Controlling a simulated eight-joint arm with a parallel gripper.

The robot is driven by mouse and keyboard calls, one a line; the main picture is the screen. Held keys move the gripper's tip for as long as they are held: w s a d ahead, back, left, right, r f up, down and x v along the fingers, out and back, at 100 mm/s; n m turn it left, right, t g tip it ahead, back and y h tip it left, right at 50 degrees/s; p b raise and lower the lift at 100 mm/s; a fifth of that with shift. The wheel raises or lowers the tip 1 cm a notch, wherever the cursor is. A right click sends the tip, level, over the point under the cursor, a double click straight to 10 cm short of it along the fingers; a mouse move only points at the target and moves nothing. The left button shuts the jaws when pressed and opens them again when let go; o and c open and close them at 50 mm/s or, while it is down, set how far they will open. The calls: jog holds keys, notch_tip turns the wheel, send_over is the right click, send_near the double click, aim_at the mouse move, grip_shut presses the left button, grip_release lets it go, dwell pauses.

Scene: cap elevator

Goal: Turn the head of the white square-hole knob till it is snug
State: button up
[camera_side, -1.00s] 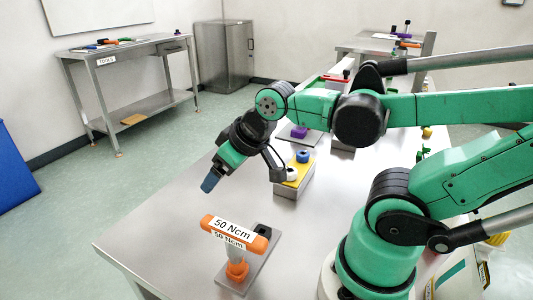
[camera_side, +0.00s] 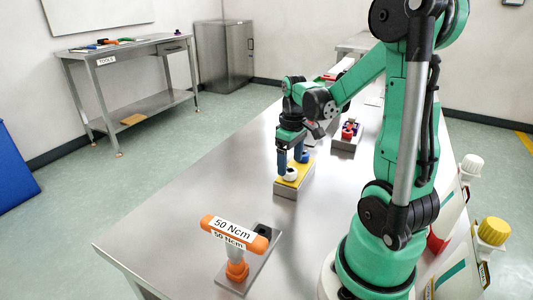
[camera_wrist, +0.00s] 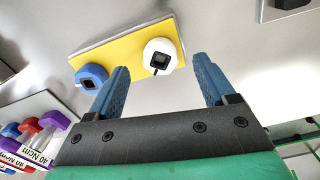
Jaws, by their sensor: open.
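The white square-hole knob (camera_side: 291,175) sits on a yellow-topped block (camera_side: 293,187) on the steel table. In the wrist view the white knob (camera_wrist: 160,57) shows its dark square hole, and a blue knob (camera_wrist: 91,76) sits beside it on the yellow plate (camera_wrist: 120,47). My gripper (camera_side: 291,166) points down over the block in the side view. Its two blue fingers are open and empty in the wrist view (camera_wrist: 168,70). The white knob lies beyond and between the fingertips there; whether a finger touches it I cannot tell. The blue knob is mostly hidden in the side view.
An orange T-handle tool (camera_side: 235,232) marked 50 Ncm stands on a grey plate at the near edge. More coloured handles, one marked 40 Ncm (camera_wrist: 38,158), lie at left in the wrist view. The table's left part is clear.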

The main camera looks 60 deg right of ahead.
jog(key=shift+f, duration=1.15)
grip_shut()
jog(key=m, duration=0.6)
jog(key=shift+m, duration=0.3)
jog(key=m, duration=0.5)
jog(key=shift+m, duration=0.3)
